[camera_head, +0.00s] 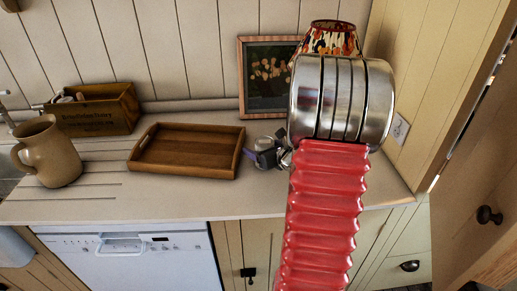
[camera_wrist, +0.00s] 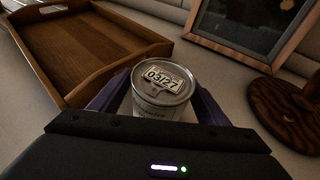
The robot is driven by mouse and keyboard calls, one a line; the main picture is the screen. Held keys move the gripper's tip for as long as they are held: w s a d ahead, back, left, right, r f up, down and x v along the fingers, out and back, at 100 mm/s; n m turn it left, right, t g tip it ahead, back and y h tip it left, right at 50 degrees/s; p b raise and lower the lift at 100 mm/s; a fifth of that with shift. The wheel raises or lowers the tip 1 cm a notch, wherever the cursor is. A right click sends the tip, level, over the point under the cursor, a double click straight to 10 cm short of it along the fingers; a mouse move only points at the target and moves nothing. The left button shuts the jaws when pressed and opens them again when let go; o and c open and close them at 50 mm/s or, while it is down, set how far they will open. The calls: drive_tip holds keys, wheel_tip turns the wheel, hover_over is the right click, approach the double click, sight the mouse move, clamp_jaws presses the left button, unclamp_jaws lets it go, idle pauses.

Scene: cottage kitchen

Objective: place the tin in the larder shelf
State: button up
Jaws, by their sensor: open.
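The tin (camera_wrist: 162,85) is a small pale can with a grey lid and a label reading 03/27. It stands upright on the worktop in the wrist view. My gripper (camera_wrist: 157,98) is open, with one purple finger on each side of the tin. I cannot tell whether either finger touches it. In the head view, my gripper (camera_head: 266,154) is low over the worktop, partly behind my arm, and the tin cannot be made out clearly there. I cannot identify the larder shelf in either view.
A wooden tray (camera_head: 186,151) lies left of my gripper. A framed picture (camera_head: 264,82) and a lamp with a patterned shade (camera_head: 333,38) stand behind. A jug (camera_head: 50,155) and wooden box (camera_head: 96,112) are farther left. A tall wooden panel (camera_head: 430,75) bounds the right.

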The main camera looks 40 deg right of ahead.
drive_tip(key=v, duration=1.1)
drive_tip(key=shift+s, duration=0.25)
drive_tip(key=shift+a, duration=0.1)
drive_tip(key=shift+s, duration=0.1)
